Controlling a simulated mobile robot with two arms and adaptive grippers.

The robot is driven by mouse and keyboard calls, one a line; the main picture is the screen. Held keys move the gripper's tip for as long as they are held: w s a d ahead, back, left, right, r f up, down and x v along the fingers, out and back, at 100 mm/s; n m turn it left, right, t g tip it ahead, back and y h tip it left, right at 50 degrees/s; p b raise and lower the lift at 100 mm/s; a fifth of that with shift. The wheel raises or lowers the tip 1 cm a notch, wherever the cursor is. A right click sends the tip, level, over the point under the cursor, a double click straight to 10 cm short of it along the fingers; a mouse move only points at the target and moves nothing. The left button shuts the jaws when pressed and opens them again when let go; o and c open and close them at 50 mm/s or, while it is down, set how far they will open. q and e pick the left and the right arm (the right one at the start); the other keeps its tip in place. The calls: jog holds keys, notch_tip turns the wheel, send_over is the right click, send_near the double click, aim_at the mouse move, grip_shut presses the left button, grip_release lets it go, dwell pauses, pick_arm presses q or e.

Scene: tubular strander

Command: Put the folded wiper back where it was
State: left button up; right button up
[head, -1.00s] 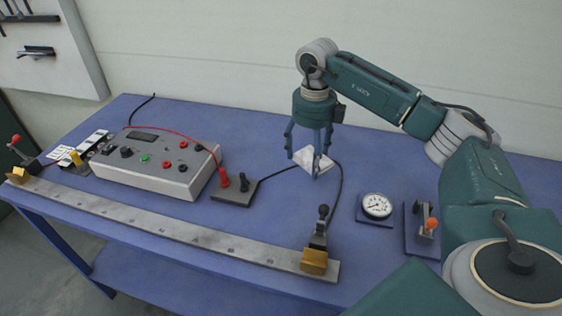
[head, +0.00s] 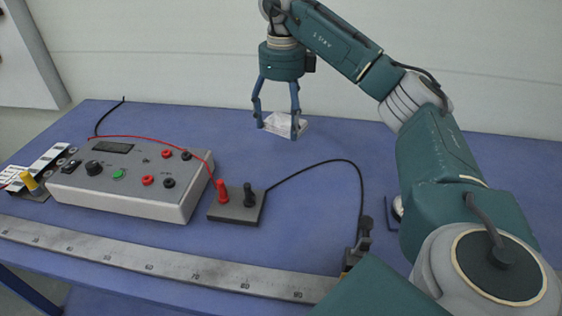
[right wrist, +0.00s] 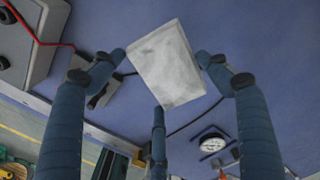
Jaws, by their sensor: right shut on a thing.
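The folded wiper (head: 287,121) is a pale, whitish flat pad. My right gripper (head: 278,128) points down with its fingers around the wiper, toward the back of the blue table. In the right wrist view the wiper (right wrist: 165,65) sits among the three fingertips (right wrist: 163,75), tilted in the picture. The gripper is shut on it. I cannot tell whether the wiper touches the tabletop or hangs a little above it. My left gripper is not in view.
A grey meter box (head: 135,182) and a terminal block (head: 237,206) with red and black posts stand left of the wiper. A long steel ruler bar (head: 170,264) runs along the front. A black cable (head: 325,161) curves across the table. Bare blue tabletop surrounds the wiper.

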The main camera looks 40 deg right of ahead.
send_over(282, 166)
notch_tip(282, 166, down, 6)
jog(key=shift+f+p, duration=0.1)
jog(key=shift+p, duration=0.3)
jog(key=shift+f, duration=0.6)
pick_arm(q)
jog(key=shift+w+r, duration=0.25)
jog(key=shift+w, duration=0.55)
pick_arm(e)
jog(key=shift+f, duration=2.2)
jog(key=o, duration=1)
jog(key=shift+f, duration=0.15)
notch_tip(282, 166, up, 12)
jog(key=p, duration=1.1)
jog(key=shift+r, duration=0.25)
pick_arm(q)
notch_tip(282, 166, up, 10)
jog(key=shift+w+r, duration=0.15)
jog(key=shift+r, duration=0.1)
